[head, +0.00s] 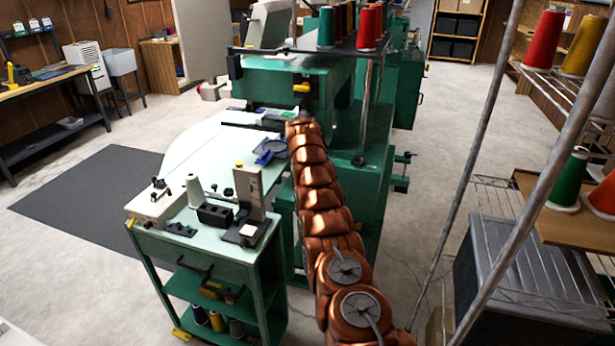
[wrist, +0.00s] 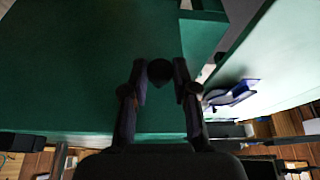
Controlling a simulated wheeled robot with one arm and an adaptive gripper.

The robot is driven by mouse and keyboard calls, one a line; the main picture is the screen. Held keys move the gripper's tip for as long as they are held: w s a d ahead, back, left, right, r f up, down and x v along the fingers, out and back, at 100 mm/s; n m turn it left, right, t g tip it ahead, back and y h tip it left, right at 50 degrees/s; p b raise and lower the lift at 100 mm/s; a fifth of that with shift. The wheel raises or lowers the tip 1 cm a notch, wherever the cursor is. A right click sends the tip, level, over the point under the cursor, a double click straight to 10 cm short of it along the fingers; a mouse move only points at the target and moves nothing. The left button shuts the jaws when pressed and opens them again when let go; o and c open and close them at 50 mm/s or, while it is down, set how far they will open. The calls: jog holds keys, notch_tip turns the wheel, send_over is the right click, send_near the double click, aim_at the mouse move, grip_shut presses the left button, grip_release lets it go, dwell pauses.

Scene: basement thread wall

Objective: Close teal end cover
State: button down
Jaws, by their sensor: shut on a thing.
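A broad, flat dark teal panel (wrist: 80,70), which looks like the end cover, fills the left and middle of the wrist view. A dark round knob (wrist: 160,69) shows in front of it. My gripper (wrist: 161,80) has one finger on each side of this knob and is shut on it. In the head view, my copper-coloured arm reaches forward to the green machine (head: 290,80), and its end hides the gripper and the knob. I cannot tell from the head view how far the cover stands open.
A pale table top (head: 215,150) with a blue clamp-like item (head: 270,151) lies left of my arm. A green cart (head: 205,265) with small tools stands nearer. A metal rack (head: 480,150) with thread cones is at the right.

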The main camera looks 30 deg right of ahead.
jog(key=c, duration=1.2)
grip_release()
jog(key=shift+w+r, duration=0.1)
jog(key=shift+w, duration=0.25)
jog(key=shift+o, duration=1.4)
jog(key=shift+s, duration=0.1)
jog(key=v, duration=1.2)
